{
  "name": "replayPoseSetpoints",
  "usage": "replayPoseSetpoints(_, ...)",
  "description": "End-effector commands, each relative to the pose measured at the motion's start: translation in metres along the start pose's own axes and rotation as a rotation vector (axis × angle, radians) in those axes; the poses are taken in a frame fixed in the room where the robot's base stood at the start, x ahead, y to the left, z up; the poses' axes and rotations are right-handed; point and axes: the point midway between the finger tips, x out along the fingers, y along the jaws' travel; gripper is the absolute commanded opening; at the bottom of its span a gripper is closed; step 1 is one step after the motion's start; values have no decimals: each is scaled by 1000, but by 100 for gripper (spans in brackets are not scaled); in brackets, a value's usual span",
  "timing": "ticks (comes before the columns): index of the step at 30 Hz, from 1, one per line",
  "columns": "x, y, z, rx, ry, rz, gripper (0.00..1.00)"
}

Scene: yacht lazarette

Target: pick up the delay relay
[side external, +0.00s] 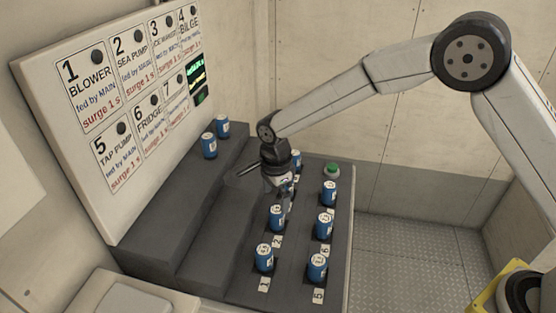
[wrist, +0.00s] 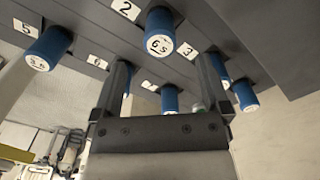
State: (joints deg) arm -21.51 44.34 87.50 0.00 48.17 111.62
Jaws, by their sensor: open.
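Several blue cylinders with white marked tops, which look like the delay relays, stand upright on the grey bench. In the side view one is by label 1 (side external: 264,258), one by label 2 (side external: 277,218), one by label 5 (side external: 317,268) and one by label 6 (side external: 324,225). Two more (side external: 209,146) stand on the raised step at back left. My gripper (side external: 285,203) points down over the row behind the label 2 cylinder and partly hides what is there. In the wrist view my gripper (wrist: 163,65) is open, with no cylinder held; the label 2 cylinder (wrist: 160,32) reads about "6 s".
A white board (side external: 120,130) with numbered cards, such as BLOWER and SEA PUMP, and a small green-text screen (side external: 197,82) leans at the left. A green button (side external: 331,170) sits at the bench's back right. Neighbouring cylinders stand close together. Open floor (side external: 415,250) lies right.

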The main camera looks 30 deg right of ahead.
Motion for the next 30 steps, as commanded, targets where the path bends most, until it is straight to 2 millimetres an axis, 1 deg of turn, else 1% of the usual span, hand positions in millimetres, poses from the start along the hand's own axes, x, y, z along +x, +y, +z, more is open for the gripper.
replayPoseSetpoints(5, 4, 0, 0, 0, 1, 2, 96)
replayPoseSetpoints(13, 24, 0, 0, -1, 1, 2, 96)
replayPoseSetpoints(23, 31, 0, -1, -2, 0, 0, 96)
replayPoseSetpoints(26, 40, 0, -1, -2, 1, 2, 96)
replayPoseSetpoints(30, 56, 1, -2, -2, 1, 2, 96)
